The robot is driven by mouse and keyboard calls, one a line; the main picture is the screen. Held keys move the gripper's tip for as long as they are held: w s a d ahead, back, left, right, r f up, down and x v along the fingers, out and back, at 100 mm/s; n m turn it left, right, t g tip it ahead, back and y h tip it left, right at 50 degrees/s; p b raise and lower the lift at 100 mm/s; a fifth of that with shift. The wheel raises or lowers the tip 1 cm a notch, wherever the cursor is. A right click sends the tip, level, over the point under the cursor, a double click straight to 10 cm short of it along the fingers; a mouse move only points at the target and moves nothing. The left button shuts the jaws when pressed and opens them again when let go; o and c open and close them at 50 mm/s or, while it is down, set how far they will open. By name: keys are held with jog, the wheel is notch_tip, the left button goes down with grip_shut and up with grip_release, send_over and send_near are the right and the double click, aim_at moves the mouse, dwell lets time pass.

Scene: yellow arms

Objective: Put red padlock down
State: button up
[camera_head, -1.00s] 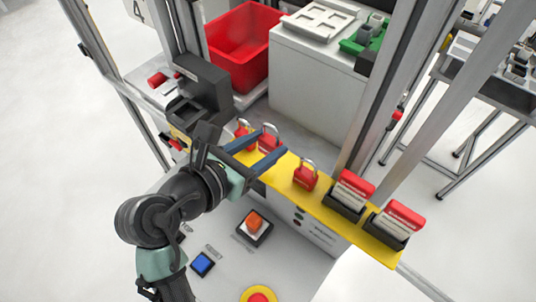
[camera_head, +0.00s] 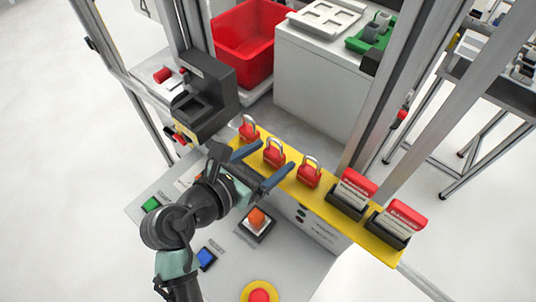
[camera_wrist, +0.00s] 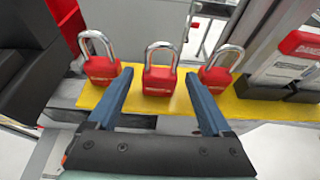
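Three red padlocks with silver shackles stand upright in a row on a yellow shelf (camera_head: 325,207): a left one (camera_head: 249,130), a middle one (camera_head: 274,154) and a right one (camera_head: 309,173). My gripper (camera_head: 277,157) is open and empty in front of the middle padlock. In the wrist view, the middle padlock (camera_wrist: 159,80) shows between the spread blue fingers, just past their tips. The left padlock (camera_wrist: 101,70) and right padlock (camera_wrist: 217,70) stand outside the fingers; the right fingertip partly covers the right one.
Two black holders with red-topped tags (camera_head: 352,193) stand on the right of the shelf. A black box-like device (camera_head: 205,98) stands at its left end. Below are a panel with an orange switch (camera_head: 256,218) and a blue button (camera_head: 206,258). A metal post rises behind the shelf.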

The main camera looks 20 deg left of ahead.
jog(key=shift+r, duration=0.2)
jog(key=b+v, duration=0.2)
jog(key=v, duration=1)
jog(key=shift+a, duration=0.1)
